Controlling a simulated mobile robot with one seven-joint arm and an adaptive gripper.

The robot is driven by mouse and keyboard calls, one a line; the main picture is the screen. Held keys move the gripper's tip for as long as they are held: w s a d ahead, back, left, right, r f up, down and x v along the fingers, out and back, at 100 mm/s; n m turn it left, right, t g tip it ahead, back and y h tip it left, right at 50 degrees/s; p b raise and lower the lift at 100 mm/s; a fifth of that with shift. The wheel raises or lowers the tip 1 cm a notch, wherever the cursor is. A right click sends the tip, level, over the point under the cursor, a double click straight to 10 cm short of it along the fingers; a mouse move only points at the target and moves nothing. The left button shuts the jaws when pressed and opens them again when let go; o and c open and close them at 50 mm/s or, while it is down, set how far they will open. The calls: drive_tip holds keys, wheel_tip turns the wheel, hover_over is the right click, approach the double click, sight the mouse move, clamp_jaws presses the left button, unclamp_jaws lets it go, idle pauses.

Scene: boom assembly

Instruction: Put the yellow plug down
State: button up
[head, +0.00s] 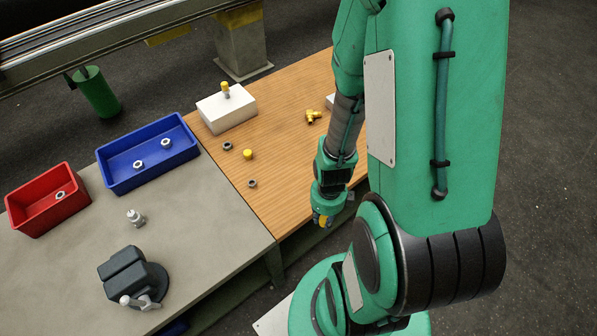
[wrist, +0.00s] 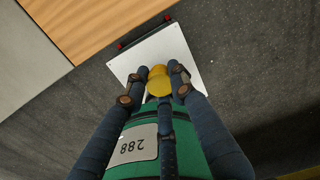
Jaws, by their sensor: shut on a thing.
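My gripper (head: 322,219) hangs near the front edge of the wooden table top, at the lower middle of the head view. In the wrist view my gripper (wrist: 159,76) is shut on a yellow plug (wrist: 159,86), held between the fingertips. The held plug is over my own white base plate in that view, clear of the table top. The plug's lower end is hidden. In the head view only a small bit of yellow shows at the fingertips.
The wooden table (head: 283,190) bears a small yellow part (head: 247,154), two dark nuts, a yellow fitting (head: 313,117) and a white block (head: 228,113). A blue bin (head: 147,183), red bin (head: 72,215) and dark vise (head: 135,278) stand on the grey table. Wood near the front is clear.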

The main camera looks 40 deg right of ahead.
drive_tip(key=shift+w, duration=0.1)
drive_tip(key=w+d+r+n+p, duration=0.2)
drive_tip(key=w, duration=1)
drive_tip(key=w+d+r+n+p, duration=0.1)
drive_tip(key=w+d+r+p, duration=0.15)
drive_tip(key=w, duration=0.95)
drive_tip(key=w+a+r+n+p, duration=0.1)
drive_tip(key=w+a+r, duration=0.1)
drive_tip(key=w, duration=1)
drive_tip(key=w+a+r+n+p, duration=0.2)
drive_tip(key=w+a, duration=0.2)
drive_tip(key=w, duration=0.7)
drive_tip(key=shift+w+r, duration=0.35)
hover_over(226, 109)
drive_tip(key=shift+f+p, duration=0.4)
drive_tip(key=shift+f, duration=0.35)
drive_tip(key=shift+f, duration=0.1)
